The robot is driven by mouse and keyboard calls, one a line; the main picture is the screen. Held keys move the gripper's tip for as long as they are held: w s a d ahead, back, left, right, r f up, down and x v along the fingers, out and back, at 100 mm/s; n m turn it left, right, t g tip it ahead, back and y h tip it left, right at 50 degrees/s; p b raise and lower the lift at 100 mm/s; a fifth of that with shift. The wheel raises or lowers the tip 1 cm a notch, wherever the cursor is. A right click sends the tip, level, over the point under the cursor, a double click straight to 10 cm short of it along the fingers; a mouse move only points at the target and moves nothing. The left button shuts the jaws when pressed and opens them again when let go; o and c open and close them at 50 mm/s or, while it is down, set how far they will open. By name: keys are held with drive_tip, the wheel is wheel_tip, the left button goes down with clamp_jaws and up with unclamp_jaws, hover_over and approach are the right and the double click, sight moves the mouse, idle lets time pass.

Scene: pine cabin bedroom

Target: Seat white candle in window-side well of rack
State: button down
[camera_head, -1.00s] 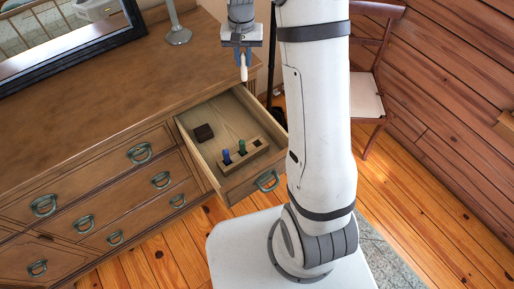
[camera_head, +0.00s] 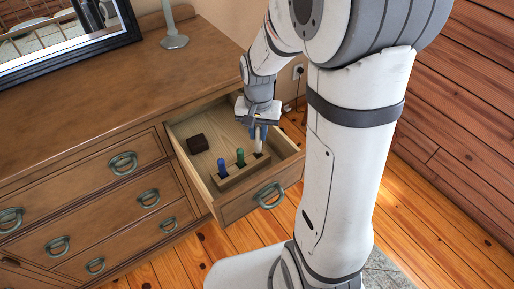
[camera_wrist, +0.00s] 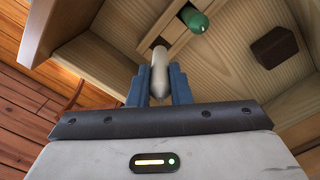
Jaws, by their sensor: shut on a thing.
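My gripper (camera_head: 259,128) is low over the open drawer and shut on the white candle (camera_head: 258,144). The candle is roughly upright, its lower end at the right-hand well of the wooden rack (camera_head: 232,181). I cannot tell whether that end is inside the well or just above it. A blue candle (camera_head: 222,168) and a green candle (camera_head: 240,157) stand in the rack's other wells. In the wrist view the white candle (camera_wrist: 160,68) is between the blue fingers (camera_wrist: 160,88), with the green candle (camera_wrist: 195,19) beyond it.
The rack is inside the open drawer (camera_head: 238,206), near its front wall. A dark brown block (camera_head: 197,143) lies on the drawer floor at the left. The dresser top (camera_head: 110,95) carries a mirror (camera_head: 70,30) and a grey stand (camera_head: 173,40) at the back.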

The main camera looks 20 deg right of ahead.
sight(258, 152)
drive_tip(key=shift+f, duration=2.4)
drive_tip(key=shift+f+b, duration=0.15)
drive_tip(key=shift+b, duration=0.15)
drive_tip(key=c, duration=1.3)
unclamp_jaws()
wheel_tip(258, 152, up, 12)
drive_tip(key=shift+r+p, duration=0.1)
drive_tip(key=shift+p, duration=0.65)
drive_tip(key=s+r+n, duration=0.1)
drive_tip(key=s, duration=0.3)
drive_tip(key=s+r+n+t, duration=0.1)
drive_tip(key=s+r+n, duration=0.1)
drive_tip(key=s, duration=0.3)
drive_tip(key=s+r+n+t, duration=0.1)
drive_tip(key=s+n, duration=0.1)
drive_tip(key=s, duration=0.2)
drive_tip(key=shift+s+a+r, duration=0.2)
drive_tip(key=shift+s, duration=0.15)
